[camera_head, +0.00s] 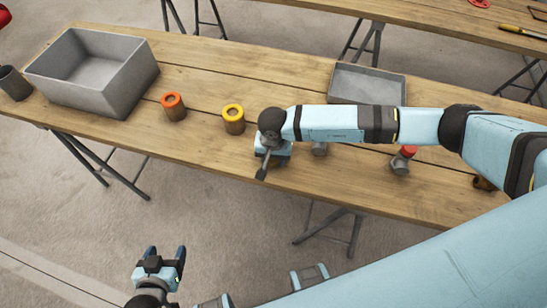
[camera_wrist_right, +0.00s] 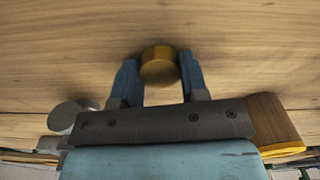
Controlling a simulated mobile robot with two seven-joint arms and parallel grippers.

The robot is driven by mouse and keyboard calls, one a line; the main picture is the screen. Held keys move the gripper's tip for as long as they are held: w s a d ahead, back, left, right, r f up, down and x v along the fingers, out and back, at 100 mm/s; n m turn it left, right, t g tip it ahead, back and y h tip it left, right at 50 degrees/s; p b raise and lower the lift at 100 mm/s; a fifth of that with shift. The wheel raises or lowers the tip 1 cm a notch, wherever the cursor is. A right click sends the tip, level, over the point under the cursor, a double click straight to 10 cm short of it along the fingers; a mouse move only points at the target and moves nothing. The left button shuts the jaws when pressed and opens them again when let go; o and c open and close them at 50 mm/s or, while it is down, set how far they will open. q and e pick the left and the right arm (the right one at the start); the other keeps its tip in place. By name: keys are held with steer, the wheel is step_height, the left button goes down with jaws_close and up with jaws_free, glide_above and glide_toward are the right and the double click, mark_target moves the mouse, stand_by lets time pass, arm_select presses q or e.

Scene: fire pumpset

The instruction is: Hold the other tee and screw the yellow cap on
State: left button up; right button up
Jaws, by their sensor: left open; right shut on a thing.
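My right gripper (camera_head: 273,158) is over the table near its front edge. In the right wrist view its blue fingers (camera_wrist_right: 158,82) are shut on a round gold-yellow piece, which looks like the yellow cap (camera_wrist_right: 158,66). The head view does not show this piece clearly. A grey tee (camera_head: 320,149) stands just right of the gripper, partly hidden by my right arm. Another grey tee (camera_head: 400,165) with a red cap (camera_head: 408,150) stands further right. My left gripper (camera_head: 160,265) is open and empty, low in front of the table over the floor.
A brown cylinder with a yellow rim (camera_head: 233,120) and one with an orange-red rim (camera_head: 173,107) stand left of my right gripper. A large grey bin (camera_head: 128,88) is further left; a grey tray (camera_head: 367,84) lies behind my right arm. A brass-coloured part (camera_head: 484,184) is at the right.

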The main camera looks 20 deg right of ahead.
arm_select(q)
step_height(320, 180, down, 2)
steer(key=shift+b, duration=1)
arm_select(e)
step_height(320, 180, up, 20)
